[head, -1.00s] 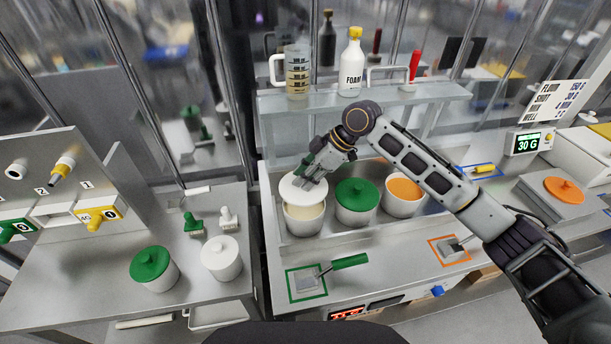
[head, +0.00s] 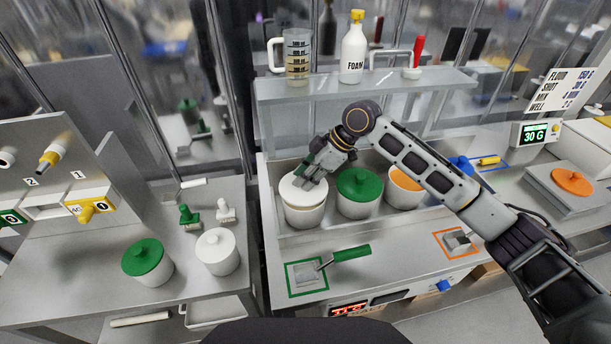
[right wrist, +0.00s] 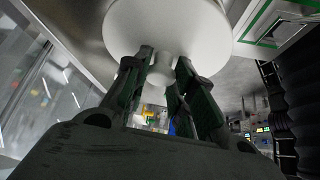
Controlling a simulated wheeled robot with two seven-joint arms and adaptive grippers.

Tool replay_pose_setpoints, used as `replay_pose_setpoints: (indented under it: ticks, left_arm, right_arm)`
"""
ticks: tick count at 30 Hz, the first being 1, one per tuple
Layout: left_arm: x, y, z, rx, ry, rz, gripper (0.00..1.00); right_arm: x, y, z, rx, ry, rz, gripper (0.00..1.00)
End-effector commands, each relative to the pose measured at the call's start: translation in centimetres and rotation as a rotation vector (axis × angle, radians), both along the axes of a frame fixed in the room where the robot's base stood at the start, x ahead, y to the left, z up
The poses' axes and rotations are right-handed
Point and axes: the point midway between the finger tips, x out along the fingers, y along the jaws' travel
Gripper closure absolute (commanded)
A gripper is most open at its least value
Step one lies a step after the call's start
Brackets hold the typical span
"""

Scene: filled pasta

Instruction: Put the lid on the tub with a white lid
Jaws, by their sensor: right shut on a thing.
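The white lid (head: 303,189) sits on or right at the rim of the white tub (head: 305,213) at the left end of the recessed tray, and it looks level. My right gripper (head: 310,179) reaches down from the upper right and is shut on the lid's knob. In the right wrist view the two fingers (right wrist: 164,85) hold the knob beneath the round white lid (right wrist: 170,25). Whether the lid is fully seated cannot be told. My left gripper is not in view.
Beside it in the tray stand a green-lidded tub (head: 358,192) and an open tub of orange filling (head: 404,187). A green-handled scraper (head: 345,255) lies in front. A shelf (head: 360,87) with a bottle (head: 353,50) and a jug (head: 297,56) is behind. Two lidded tubs stand on the left counter.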

Motion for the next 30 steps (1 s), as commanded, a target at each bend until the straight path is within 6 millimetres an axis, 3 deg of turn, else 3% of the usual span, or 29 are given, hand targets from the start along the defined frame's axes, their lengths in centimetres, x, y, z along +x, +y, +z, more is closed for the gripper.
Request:
replay_pose_setpoints:
  ticks: [12,30]
  left_arm:
    - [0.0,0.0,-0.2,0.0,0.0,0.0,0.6]
    - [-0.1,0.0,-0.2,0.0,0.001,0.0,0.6]
  right_arm:
    - [0.0,0.0,-1.8,0.0,0.002,0.0,1.0]
    - [0.0,0.0,-2.0,0.0,0.001,0.001,1.0]
